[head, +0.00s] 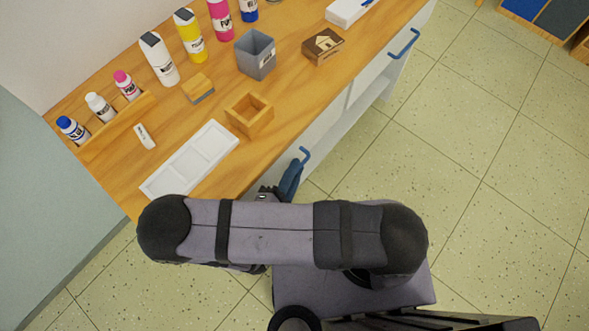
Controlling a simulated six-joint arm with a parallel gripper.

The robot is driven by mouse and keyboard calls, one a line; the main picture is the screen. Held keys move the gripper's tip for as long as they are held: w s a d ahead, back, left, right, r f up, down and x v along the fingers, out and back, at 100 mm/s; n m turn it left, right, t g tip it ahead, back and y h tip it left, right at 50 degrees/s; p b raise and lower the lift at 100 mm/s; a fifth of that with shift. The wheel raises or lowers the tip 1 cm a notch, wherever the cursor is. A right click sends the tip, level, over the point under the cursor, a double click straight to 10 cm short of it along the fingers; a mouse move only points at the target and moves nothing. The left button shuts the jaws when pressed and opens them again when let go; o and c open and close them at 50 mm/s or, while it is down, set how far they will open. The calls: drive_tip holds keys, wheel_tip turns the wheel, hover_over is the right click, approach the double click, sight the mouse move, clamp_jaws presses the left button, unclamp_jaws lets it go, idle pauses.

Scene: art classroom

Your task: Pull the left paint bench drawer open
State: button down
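The wooden-topped paint bench (205,110) runs diagonally across the upper left of the head view. Its white left drawer front (322,135) faces the floor on the right. The left drawer's blue handle (304,154) shows only at its far end; the rest is hidden behind my gripper and arm. My gripper (290,178) is at this handle, with a dark blue finger part overlapping it in the picture. I cannot tell whether it touches or grips the handle. My arm hides most of the gripper. Any gap at the drawer is not visible.
A second blue handle (404,43) is on the right drawer. On the bench top stand a white palette (190,160), a wooden box (249,113), a grey cup (255,55), a house-marked block (323,46) and several paint bottles. The tiled floor (470,170) to the right is clear.

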drive_tip(key=s+d, duration=0.3)
idle(0.4)
drive_tip(key=c, duration=2.1)
unclamp_jaws()
drive_tip(key=shift+s, duration=0.1)
drive_tip(key=shift+p+v, duration=0.7)
drive_tip(key=shift+v, duration=2.9)
